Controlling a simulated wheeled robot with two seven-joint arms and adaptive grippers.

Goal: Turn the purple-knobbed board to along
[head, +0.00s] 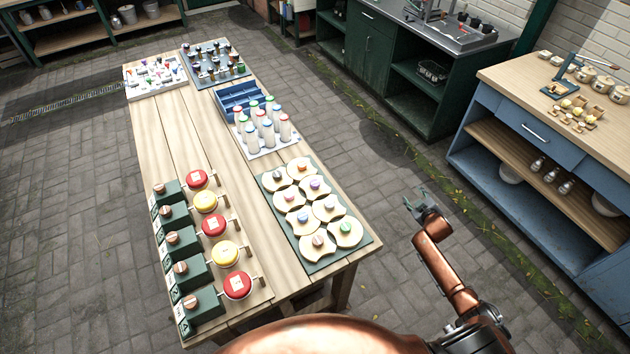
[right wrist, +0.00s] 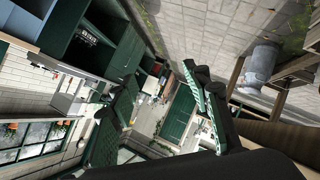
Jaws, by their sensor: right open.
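The purple-knobbed board (head: 312,192) is one of several pale, scalloped boards with coloured knobs on a dark green tray (head: 357,249) at the table's right front. Its knob (head: 316,183) is small; I cannot tell which way the board is turned. My right gripper (head: 420,200) is open and empty, off the table to the right of the tray, above the paving. In the right wrist view its two fingers (right wrist: 158,108) stand wide apart with nothing between them. My left gripper is not in view.
Green blocks with red and yellow discs (head: 205,201) line the table's left front. White bottles (head: 266,125) and a blue box (head: 240,98) stand behind the tray. A blue bench (head: 560,140) is at the right. The paving between is clear.

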